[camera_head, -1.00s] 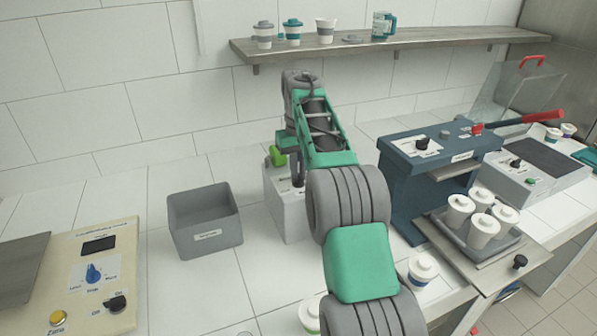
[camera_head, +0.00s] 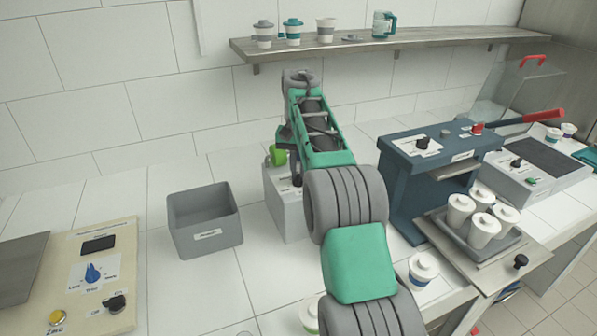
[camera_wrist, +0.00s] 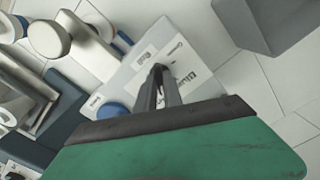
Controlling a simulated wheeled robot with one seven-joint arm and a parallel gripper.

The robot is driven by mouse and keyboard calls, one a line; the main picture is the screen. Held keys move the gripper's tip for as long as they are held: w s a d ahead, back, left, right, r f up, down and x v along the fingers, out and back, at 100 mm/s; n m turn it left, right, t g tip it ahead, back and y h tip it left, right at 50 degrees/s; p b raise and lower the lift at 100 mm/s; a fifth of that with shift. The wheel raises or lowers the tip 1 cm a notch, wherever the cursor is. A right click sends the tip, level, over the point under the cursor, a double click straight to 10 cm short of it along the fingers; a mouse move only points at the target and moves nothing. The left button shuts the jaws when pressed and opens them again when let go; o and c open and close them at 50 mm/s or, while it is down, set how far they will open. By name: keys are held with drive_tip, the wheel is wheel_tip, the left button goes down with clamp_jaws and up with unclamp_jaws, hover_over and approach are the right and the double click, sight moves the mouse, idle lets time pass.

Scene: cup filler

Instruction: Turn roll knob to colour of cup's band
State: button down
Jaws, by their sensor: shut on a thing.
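My gripper (camera_wrist: 158,68) is shut at the top panel of a light grey box (camera_head: 284,205); the wrist view shows its two fingers close together over the panel (camera_wrist: 128,62). Printed labels lie around the fingertips; one seems to read "Blue". A round blue part (camera_wrist: 115,111) shows beside the panel. In the head view, a green part (camera_head: 275,156) shows at the box's upper left. A white cup with a blue band (camera_head: 423,268) stands right of my arm, and a green-banded cup (camera_head: 309,313) stands at the front, partly hidden.
A dark grey bin (camera_head: 205,222) stands left of the box. A blue-grey press (camera_head: 435,165) stands close on the right, with a tray of white cups (camera_head: 480,218) before it. A beige control panel (camera_head: 95,275) lies far left. A wooden shelf (camera_head: 390,40) with cups hangs above.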

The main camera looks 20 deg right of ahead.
sight(299, 174)
drive_tip(key=c, duration=1.5)
unclamp_jaws()
wheel_tip(299, 174, up, 6)
drive_tip(key=p, duration=0.4)
drive_tip(key=shift+f+p, duration=0.15)
drive_tip(key=shift+p, duration=0.15)
drive_tip(key=shift+r, duration=1.05)
